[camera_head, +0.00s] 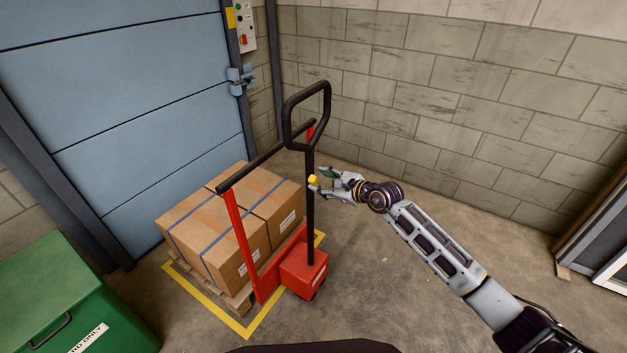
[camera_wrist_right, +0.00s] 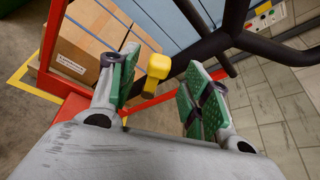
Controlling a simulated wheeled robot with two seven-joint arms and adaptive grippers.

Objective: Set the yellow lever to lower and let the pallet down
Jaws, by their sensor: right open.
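The yellow lever (camera_head: 313,181) sits on the black handle shaft of the red pallet truck (camera_head: 303,270). My right gripper (camera_head: 329,180) is just to its right, at the level of the lever. In the right wrist view the yellow lever knob (camera_wrist_right: 158,66) shows between and a little beyond the open green-padded fingers (camera_wrist_right: 160,95); I see no clear contact. The wooden pallet (camera_head: 238,301) is under the cardboard boxes (camera_head: 217,222), which are strapped in blue. Its height off the floor is hard to tell. My left gripper is not in view.
A black loop handle (camera_head: 288,120) tops the truck. A yellow floor outline (camera_head: 236,329) surrounds the pallet. A green bin (camera_head: 60,300) stands at the front left, a blue door (camera_head: 110,90) behind the boxes. The floor right of my arm is clear.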

